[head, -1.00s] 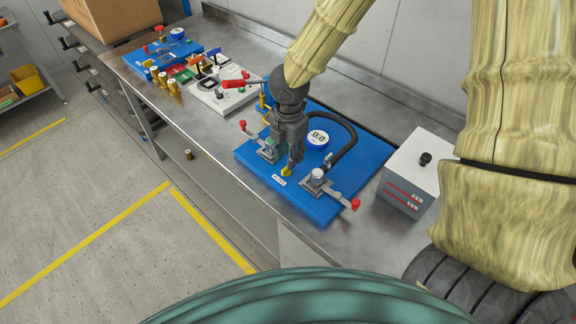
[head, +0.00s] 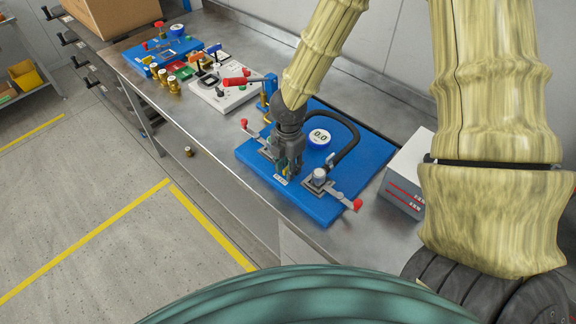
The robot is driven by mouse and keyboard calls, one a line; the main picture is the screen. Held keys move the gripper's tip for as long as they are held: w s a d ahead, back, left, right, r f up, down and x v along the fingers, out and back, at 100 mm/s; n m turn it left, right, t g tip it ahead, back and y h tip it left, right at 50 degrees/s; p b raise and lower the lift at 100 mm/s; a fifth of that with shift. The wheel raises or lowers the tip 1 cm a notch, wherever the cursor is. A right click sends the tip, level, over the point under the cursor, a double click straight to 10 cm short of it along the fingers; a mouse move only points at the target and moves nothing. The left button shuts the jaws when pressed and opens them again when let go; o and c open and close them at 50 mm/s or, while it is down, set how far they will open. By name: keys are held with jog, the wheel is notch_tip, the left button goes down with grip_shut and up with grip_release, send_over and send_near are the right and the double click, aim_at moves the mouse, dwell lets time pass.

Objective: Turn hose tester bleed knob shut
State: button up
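The hose tester is a blue board (head: 332,207) on the steel bench, with a round gauge (head: 319,137) reading 0.0 and a curved black hose (head: 349,132).
Clamps with red-tipped handles stand on the board, one to the left (head: 245,123) and one to the right (head: 357,204) of my gripper. A grey-white box (head: 404,178) stands at right. Other test stations, brass fittings and a red-handled tool (head: 237,81) lie further left.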

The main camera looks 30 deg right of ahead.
jog(key=shift+w+f, duration=0.15)
grip_shut()
jog(key=shift+m, duration=0.4)
jog(key=m, duration=0.6)
jog(key=shift+w+m, duration=0.1)
jog(key=shift+m, duration=0.3)
jog(key=m+p, duration=0.1)
jog(key=m, duration=0.4)
jog(key=shift+w, duration=0.1)
jog(key=m, duration=0.5)
jog(key=shift+w+d, duration=0.1)
jog(key=shift+d, duration=0.05)
jog(key=shift+m, duration=0.3)
